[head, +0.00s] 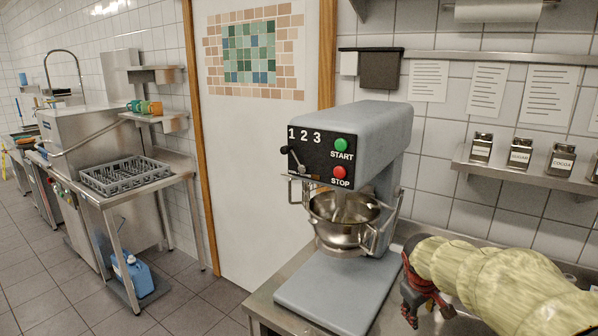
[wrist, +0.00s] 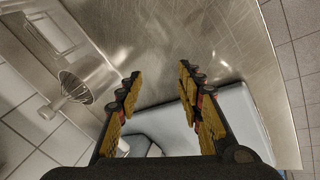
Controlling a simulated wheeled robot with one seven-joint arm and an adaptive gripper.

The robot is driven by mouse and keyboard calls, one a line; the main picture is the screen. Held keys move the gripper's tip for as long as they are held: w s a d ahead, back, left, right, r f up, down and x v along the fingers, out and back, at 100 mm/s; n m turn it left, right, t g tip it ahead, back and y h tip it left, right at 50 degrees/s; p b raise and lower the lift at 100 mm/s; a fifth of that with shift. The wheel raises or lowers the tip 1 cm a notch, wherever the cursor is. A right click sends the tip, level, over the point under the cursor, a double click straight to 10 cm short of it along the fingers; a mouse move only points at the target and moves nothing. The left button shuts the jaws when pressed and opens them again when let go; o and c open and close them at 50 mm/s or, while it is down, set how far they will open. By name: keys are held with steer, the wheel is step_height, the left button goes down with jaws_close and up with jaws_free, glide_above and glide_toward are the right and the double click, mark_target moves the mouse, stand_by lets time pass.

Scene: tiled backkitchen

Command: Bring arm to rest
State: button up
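My arm, in a pale yellow sleeve, comes in from the lower right of the head view. My gripper (head: 428,304) hangs low at its end, over the steel counter just right of the mixer's base. In the wrist view my gripper (wrist: 158,85) has its two yellow-padded fingers spread apart. Nothing is held between them. The grey mixer (head: 355,130) stands on the counter to the left of my gripper, with a steel bowl (head: 340,232) in its holder. Its grey base also shows behind the fingers in the wrist view (wrist: 240,112).
The steel counter (head: 262,305) has a free edge at the front left. A shelf with labelled jars (head: 519,152) is on the wall above my arm. A wire whisk (wrist: 75,88) shows left of my fingers. A dish rack (head: 125,175) stands on a side table across the floor.

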steer(key=s+a+r+m+y, duration=0.1)
steer(key=s+a, duration=0.3)
steer(key=s, duration=0.5)
steer(key=s+a+r+m+t+y, duration=0.1)
steer(key=s+a+r+m, duration=0.1)
steer(key=s, duration=0.8)
steer(key=s+a+r+m+t+y, duration=0.1)
steer(key=s+a+r, duration=0.3)
steer(key=s, duration=0.6)
steer(key=shift+s+a+m, duration=0.2)
steer(key=shift+a+m, duration=0.1)
steer(key=shift+a, duration=0.85)
steer(key=shift+c, duration=0.3)
